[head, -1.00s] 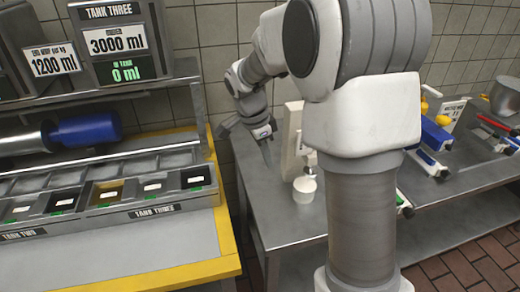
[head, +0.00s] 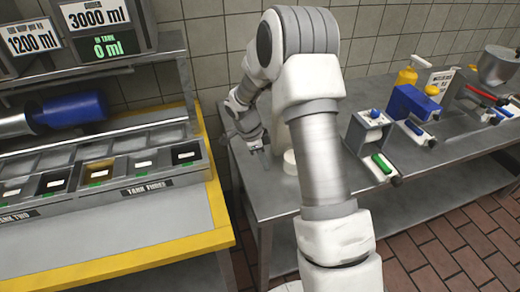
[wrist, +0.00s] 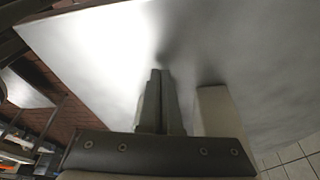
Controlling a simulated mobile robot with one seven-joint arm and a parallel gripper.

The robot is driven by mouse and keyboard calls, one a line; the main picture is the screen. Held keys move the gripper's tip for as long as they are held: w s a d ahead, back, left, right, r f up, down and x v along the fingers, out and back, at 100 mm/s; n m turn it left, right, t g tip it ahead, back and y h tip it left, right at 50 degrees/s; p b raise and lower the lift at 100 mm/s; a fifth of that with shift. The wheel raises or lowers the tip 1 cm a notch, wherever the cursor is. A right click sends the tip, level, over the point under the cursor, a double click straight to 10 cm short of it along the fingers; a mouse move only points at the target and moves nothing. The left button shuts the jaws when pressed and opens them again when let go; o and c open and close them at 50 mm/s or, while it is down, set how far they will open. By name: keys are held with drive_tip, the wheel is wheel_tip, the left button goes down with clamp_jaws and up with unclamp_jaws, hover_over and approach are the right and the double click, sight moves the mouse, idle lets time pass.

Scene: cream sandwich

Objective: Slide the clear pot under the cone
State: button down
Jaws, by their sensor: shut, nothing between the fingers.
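My gripper (head: 264,165) points down at the left end of the steel table, and its fingers are shut with nothing between them. In the wrist view the closed fingertips (wrist: 160,74) are just over or at the bare steel top; I cannot tell if they touch. A small white round vessel (head: 289,163) stands right of my gripper, partly hidden by my arm. I cannot tell whether it is the clear pot. A pale upright body (head: 279,128) stands behind it, mostly hidden by my arm. A pale block (wrist: 213,112) is beside the fingers in the wrist view. No cone is clearly visible.
The steel table (head: 252,195) has a bare left front part. A grey-and-blue device (head: 372,135), a blue box (head: 412,103) and a yellow bottle (head: 406,76) stand to the right. A yellow-edged counter with bins (head: 185,232) is at the left, across a narrow gap.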

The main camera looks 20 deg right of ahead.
sight(281, 170)
drive_tip(key=d, duration=0.3)
drive_tip(key=shift+s+d+p, duration=0.1)
drive_tip(key=shift+s+p, duration=0.25)
drive_tip(key=shift+s, duration=0.05)
drive_tip(key=shift+d, duration=0.35)
drive_tip(key=shift+s+d+f+b, duration=0.15)
drive_tip(key=shift+d+f+b, duration=0.1)
drive_tip(key=shift+d+b, duration=0.4)
drive_tip(key=shift+s+d+r, duration=0.1)
drive_tip(key=shift+d+r, duration=0.1)
drive_tip(key=shift+d, duration=0.25)
